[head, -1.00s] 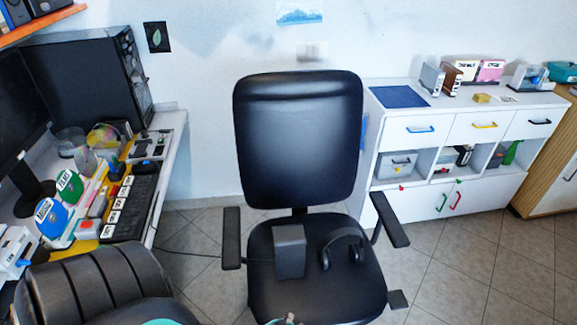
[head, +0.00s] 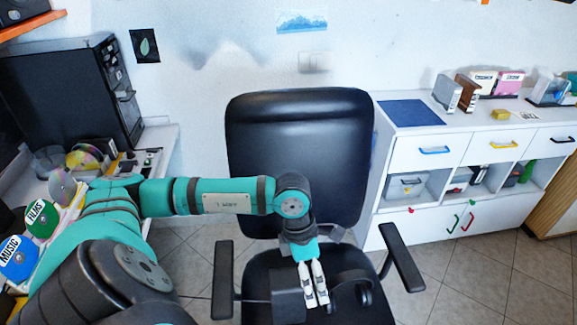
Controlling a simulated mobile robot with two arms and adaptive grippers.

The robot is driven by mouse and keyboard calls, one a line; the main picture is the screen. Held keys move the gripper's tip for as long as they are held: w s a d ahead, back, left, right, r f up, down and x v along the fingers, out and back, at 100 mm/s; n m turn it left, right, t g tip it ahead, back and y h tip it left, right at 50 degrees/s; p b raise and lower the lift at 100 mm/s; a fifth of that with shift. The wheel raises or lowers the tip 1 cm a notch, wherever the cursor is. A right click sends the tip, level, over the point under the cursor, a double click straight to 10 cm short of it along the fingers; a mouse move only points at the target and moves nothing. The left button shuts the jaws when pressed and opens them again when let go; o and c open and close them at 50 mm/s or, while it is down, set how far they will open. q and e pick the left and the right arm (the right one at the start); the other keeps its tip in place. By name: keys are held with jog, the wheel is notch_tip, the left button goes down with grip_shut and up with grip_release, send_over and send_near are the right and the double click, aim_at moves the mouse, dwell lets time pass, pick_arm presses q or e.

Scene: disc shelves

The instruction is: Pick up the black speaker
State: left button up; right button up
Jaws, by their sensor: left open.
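The black speaker (head: 286,299), a dark box, stands on the seat of the black office chair. Its right side is partly covered by my left gripper. My left gripper (head: 317,302) points down over the seat, with its two pale fingers a little apart and nothing seen between them. The fingers overlap the speaker's right edge in the head view; I cannot tell whether they touch it. Black headphones (head: 364,290) lie on the seat just right of the fingers. My right gripper is out of view.
The chair's backrest (head: 300,125) rises behind my left arm, with armrests at the left (head: 222,280) and right (head: 402,257). A cluttered desk (head: 158,160) stands at the left. A white cabinet (head: 408,238) stands at the right, with tiled floor in front.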

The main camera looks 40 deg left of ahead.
aim_at(288, 278)
pick_arm(q)
jog(key=a+y, duration=0.3)
jog(key=a, duration=0.5)
jog(key=f, duration=0.7)
jog(key=f+p, duration=0.1)
jog(key=f, duration=0.2)
jog(key=shift+w+d+f, duration=0.15)
jog(key=shift+d+f, duration=0.15)
jog(key=shift+f, duration=0.1)
notch_tip(288, 278, down, 5)
jog(key=shift+r+p, duration=0.2)
jog(key=shift+p, duration=0.25)
jog(key=shift+a+f, duration=0.1)
jog(key=shift+f, duration=0.5)
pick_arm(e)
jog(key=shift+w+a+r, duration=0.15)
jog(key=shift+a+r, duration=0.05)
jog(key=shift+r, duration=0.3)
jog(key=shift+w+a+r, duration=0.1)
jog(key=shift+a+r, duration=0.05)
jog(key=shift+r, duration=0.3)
pick_arm(q)
jog(key=c, duration=1.5)
jog(key=shift+r, duration=0.1)
jog(key=shift+c, duration=0.7)
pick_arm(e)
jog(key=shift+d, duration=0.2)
